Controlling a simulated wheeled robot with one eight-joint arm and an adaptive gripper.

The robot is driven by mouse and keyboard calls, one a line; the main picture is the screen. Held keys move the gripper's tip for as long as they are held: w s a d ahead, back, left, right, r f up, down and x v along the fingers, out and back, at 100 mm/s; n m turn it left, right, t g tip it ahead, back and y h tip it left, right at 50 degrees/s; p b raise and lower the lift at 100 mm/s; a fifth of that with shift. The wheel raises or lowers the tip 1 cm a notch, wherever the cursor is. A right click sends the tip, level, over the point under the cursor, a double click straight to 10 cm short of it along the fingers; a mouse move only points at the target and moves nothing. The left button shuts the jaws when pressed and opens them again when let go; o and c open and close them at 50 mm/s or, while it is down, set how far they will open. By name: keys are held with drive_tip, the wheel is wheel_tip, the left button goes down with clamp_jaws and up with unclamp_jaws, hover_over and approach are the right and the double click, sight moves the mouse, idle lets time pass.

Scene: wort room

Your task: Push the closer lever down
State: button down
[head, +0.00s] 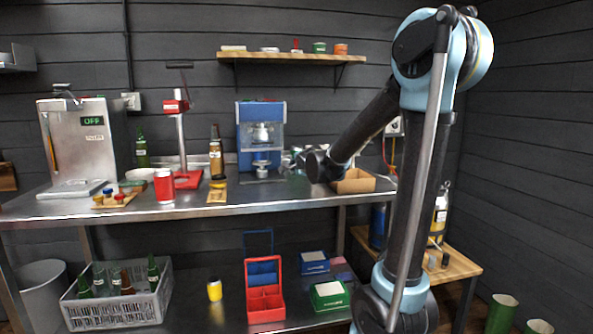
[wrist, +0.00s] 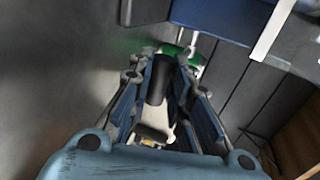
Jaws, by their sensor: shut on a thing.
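My gripper (wrist: 172,75) is shut on a black cylindrical handle (wrist: 158,80), which lies between its fingers in the wrist view. The handle looks like the grip of the closer lever, but its joint to a machine is hidden. In the head view my gripper (head: 299,160) is just right of the blue closing machine (head: 246,113) on the steel bench, and the handle cannot be made out there. A blue panel (wrist: 215,15) shows beyond the fingers in the wrist view. A green part (wrist: 180,52) is near the fingertips.
A red capper stand (head: 181,140) with a raised dark handle and a brown bottle (head: 216,152) stand left of the blue machine. A red can (head: 164,186) is near the bench's front edge. A cardboard box (head: 354,182) sits right, below my forearm. A shelf (head: 290,57) hangs above.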

drive_tip(key=c, duration=1.5)
unclamp_jaws()
drive_tip(key=shift+f, duration=0.4)
drive_tip(key=shift+r, duration=0.1)
drive_tip(key=shift+s, duration=0.1)
drive_tip(key=shift+s+d+r, duration=0.15)
drive_tip(key=shift+s+r, duration=0.05)
drive_tip(key=shift+s, duration=0.2)
drive_tip(key=shift+v, duration=5.35)
drive_tip(key=shift+d, duration=0.1)
